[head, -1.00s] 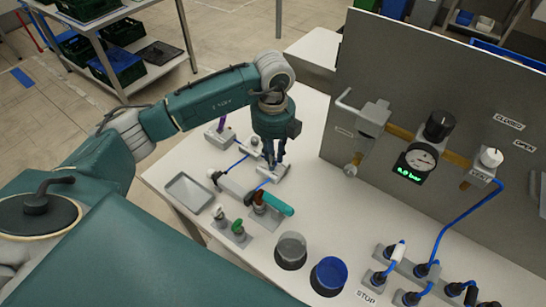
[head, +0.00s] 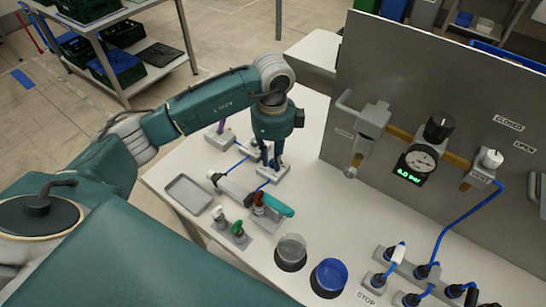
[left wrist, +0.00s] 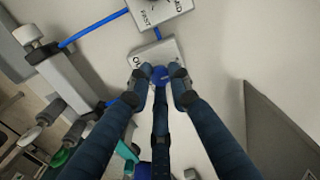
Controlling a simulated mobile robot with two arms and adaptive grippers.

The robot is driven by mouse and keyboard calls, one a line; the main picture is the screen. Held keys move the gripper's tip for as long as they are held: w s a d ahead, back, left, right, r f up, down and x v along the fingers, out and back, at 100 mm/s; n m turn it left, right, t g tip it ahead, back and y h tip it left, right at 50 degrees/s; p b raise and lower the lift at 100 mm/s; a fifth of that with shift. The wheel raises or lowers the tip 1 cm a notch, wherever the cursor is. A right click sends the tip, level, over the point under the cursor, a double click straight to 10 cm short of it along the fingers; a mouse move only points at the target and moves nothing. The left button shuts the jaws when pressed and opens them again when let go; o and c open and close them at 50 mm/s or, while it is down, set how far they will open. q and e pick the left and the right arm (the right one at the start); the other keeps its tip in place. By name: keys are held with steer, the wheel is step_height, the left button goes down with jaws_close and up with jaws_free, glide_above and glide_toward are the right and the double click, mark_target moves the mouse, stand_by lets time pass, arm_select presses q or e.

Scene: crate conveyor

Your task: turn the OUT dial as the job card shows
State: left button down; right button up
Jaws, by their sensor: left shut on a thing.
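The OUT dial is a small blue knob (left wrist: 160,73) on a grey block (left wrist: 143,58), whose label is partly covered, with only its first letters showing. My left gripper (head: 270,166) points down over this block on the white table. In the left wrist view its fingers (left wrist: 160,80) are closed around the blue knob, which they mostly hide. In the head view the knob is hidden by the fingers. My right gripper is not in view. I cannot make out a job card in either view.
A grey block with a purple lever (head: 217,135) stands behind, joined by a blue line. A grey panel (head: 400,60) with a gauge stands at the right.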

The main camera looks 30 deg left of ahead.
mark_target(273, 162)
arm_select(q)
steer(key=shift+w+r, duration=0.1)
steer(key=shift+r, duration=0.05)
stand_by(0.3)
steer(key=c, duration=1.6)
jaws_free()
step_height(273, 162, up, 12)
steer(key=shift+f, duration=0.1)
